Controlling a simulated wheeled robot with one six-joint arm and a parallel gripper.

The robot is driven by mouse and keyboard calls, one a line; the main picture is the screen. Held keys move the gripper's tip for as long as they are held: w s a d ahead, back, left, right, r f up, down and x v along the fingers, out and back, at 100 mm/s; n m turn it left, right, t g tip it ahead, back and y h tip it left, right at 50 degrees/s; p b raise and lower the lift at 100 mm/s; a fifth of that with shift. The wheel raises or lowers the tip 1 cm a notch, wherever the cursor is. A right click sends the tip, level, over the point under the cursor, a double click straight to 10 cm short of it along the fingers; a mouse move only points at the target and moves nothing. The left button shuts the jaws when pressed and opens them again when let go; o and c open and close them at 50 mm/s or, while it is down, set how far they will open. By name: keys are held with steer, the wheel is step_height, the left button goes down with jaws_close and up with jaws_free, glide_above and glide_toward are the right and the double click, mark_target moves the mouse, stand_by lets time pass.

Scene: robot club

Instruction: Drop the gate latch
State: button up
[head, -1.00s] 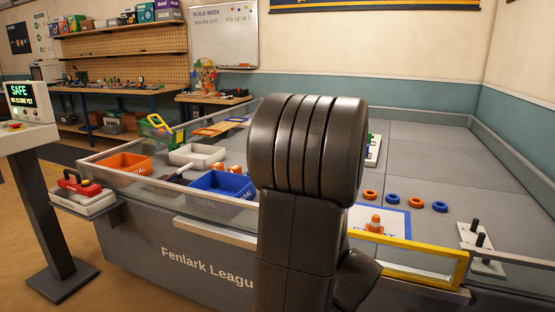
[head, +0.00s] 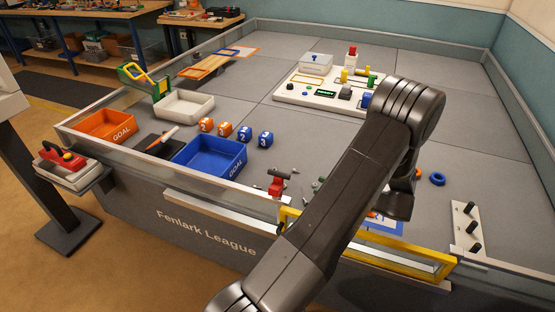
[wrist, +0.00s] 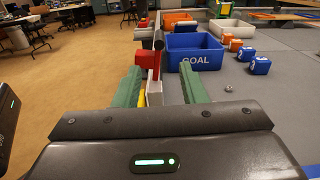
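The gate (head: 425,268) is a yellow frame in the front wall of the field, partly hidden behind my arm. At its left end stands the red latch (head: 277,186), raised above the rail. In the wrist view the red latch part (wrist: 146,59) shows with a dark rod and a pale post, ahead of my gripper (wrist: 160,80). The two green fingers are apart, and the post shows between them with nothing visibly clamped. I cannot tell how far the latch is from the fingertips. In the head view my arm hides the fingers.
The blue goal bin (head: 208,160) and orange goal bin (head: 104,126) stand left of the latch, with numbered cubes (head: 245,134) beside. Small bolts lie near the latch. A pegged block (head: 466,228) stands at the right. A white board (head: 325,92) with parts lies behind.

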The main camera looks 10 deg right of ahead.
mark_target(283, 175)
steer(key=p+x, duration=0.1)
steer(key=x, duration=1.2)
steer(key=shift+w+a, duration=0.2)
steer(key=shift+a, duration=0.1)
jaws_close()
